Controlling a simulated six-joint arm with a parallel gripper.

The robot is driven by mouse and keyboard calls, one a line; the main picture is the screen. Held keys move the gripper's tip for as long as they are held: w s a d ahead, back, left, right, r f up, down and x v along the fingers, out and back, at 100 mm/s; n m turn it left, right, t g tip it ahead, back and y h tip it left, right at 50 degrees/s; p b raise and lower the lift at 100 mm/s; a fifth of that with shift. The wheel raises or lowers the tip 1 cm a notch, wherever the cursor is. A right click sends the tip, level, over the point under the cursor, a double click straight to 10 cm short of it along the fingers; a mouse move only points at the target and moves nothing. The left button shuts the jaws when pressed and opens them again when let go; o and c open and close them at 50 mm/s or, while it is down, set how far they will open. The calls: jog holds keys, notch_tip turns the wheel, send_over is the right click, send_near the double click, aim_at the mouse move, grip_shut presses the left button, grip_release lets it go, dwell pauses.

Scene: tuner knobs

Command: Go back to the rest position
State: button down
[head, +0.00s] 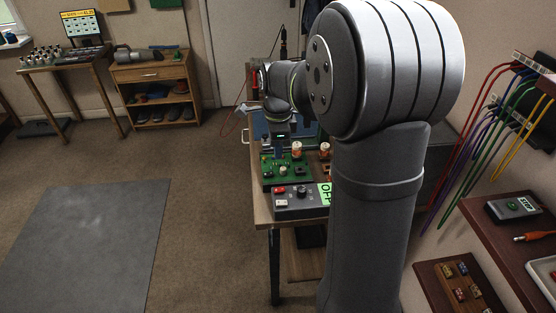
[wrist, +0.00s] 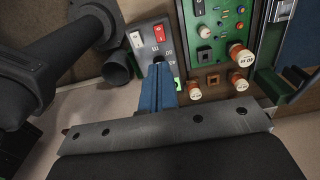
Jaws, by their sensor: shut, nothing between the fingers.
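My gripper (wrist: 158,72) has blue fingers pressed together with nothing between them. In the wrist view the tips overlap the grey control box (wrist: 147,32), which has a red and a white switch. I cannot tell whether the tips touch it. My arm hides the right part of the bench.
White and orange capped cylinders (head: 297,148) stand by the board and also show in the wrist view (wrist: 240,55). Coloured cables (head: 480,150) hang on the right wall above a brown shelf (head: 490,225). Open floor with a grey mat (head: 85,240) lies left.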

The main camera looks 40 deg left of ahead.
jog(key=shift+r, duration=0.25)
jog(key=shift+f, duration=0.1)
send_over(280, 189)
notch_tip(280, 189, down, 9)
jog(key=shift+f, duration=0.2)
notch_tip(280, 189, up, 7)
jog(key=shift+w+d, duration=0.25)
jog(key=shift+f, duration=0.1)
